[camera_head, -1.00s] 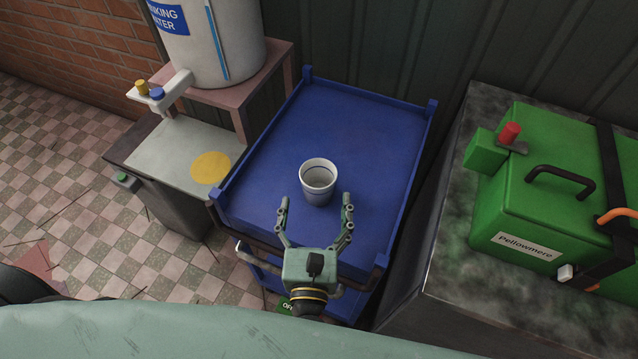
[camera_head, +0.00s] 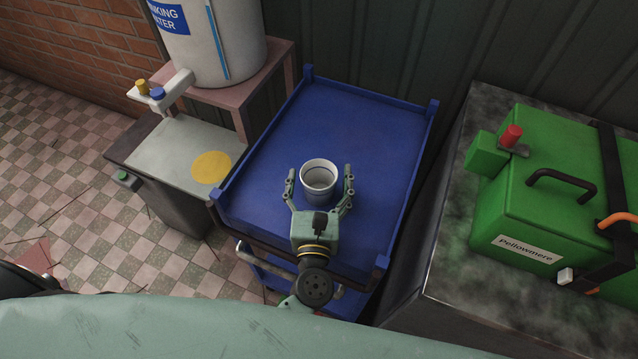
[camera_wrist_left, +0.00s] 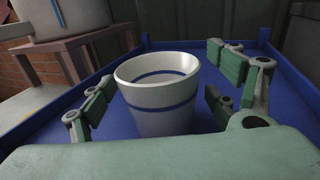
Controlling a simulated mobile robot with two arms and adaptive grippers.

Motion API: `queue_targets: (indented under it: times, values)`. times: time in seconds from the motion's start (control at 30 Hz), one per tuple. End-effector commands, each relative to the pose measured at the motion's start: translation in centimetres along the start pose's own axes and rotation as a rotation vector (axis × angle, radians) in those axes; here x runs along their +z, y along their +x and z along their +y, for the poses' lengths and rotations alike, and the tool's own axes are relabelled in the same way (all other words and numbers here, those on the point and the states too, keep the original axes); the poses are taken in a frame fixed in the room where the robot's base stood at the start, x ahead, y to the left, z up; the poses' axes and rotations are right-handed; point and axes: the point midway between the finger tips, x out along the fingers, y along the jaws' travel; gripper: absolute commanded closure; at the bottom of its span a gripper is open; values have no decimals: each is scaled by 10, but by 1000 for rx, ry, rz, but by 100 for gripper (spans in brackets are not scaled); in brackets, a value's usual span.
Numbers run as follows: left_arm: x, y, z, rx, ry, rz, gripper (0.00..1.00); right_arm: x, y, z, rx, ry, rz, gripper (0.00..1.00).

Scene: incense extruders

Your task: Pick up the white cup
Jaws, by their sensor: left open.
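The white cup (camera_head: 319,178) stands upright on the blue cart top (camera_head: 345,125). It has a blue band and an open mouth, and looks empty inside. My left gripper (camera_head: 320,180) is open, with one finger on each side of the cup. In the left wrist view the cup (camera_wrist_left: 160,100) stands between the green finger pads, with a gap visible on both sides. My right gripper is not in view.
A drinking water tank (camera_head: 210,40) with a tap stands on a pink stand at the left, beside a grey counter (camera_head: 165,150). A green machine (camera_head: 550,190) sits on a dark bench at the right. The cart's raised blue rim surrounds free space behind the cup.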

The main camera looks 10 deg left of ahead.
Motion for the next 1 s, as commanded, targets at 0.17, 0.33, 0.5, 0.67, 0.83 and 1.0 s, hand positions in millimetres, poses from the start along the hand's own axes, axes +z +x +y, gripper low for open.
queue_targets:
  times: [0.17,0.33,0.5,0.67,0.83,1.0]
  values:
    - [0,0,0,0,0,0,27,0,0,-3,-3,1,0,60]
    - [0,0,0,0,0,0,42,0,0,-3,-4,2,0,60]
    - [0,0,0,0,0,0,57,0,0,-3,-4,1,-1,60]
    - [0,0,0,0,0,0,71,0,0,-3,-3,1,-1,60]
    - [1,0,0,1,0,-2,74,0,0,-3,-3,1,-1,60]
    - [4,0,0,1,0,-2,74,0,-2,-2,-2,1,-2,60]
